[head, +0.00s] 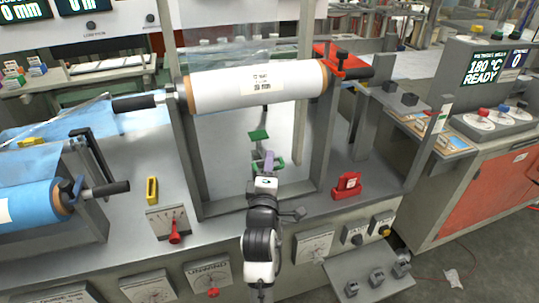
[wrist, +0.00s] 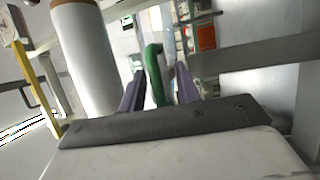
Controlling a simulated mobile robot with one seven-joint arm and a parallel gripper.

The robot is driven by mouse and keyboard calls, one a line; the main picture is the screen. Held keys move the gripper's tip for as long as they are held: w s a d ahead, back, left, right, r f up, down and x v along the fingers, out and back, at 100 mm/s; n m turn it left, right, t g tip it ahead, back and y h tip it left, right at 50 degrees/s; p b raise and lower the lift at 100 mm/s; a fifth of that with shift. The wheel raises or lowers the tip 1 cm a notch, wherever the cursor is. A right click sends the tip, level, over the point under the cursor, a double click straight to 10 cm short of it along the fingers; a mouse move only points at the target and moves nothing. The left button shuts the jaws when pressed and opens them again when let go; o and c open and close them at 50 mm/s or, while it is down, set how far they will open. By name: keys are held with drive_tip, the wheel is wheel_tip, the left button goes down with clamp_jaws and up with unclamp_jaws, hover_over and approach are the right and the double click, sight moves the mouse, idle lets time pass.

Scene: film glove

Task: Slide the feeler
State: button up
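A green bent handle (wrist: 154,72) stands between the two purple fingers of my gripper (wrist: 158,88) in the wrist view. The fingers are apart, with a gap on each side of the handle, so my gripper is open around it and not closed on it. In the head view my gripper (head: 268,160) is low inside the grey frame, under the white film roll (head: 255,86). A green flat pad (head: 258,135) shows just beyond the fingers, with more green beside them. The green part looks like the feeler, but its lower mount is hidden by my gripper.
Grey frame posts (head: 327,140) stand on both sides of my arm. A red block (head: 346,186) sits right on the bench and a yellow block (head: 152,190) left. A blue roll (head: 30,208) is at far left. The white roll also shows in the wrist view (wrist: 85,60).

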drive_tip(key=shift+w, duration=0.35)
drive_tip(key=shift+r, duration=0.1)
clamp_jaws()
wheel_tip(320, 180, up, 10)
drive_tip(key=p, duration=0.7)
drive_tip(key=shift+f, duration=0.25)
unclamp_jaws()
drive_tip(key=shift+f, duration=0.15)
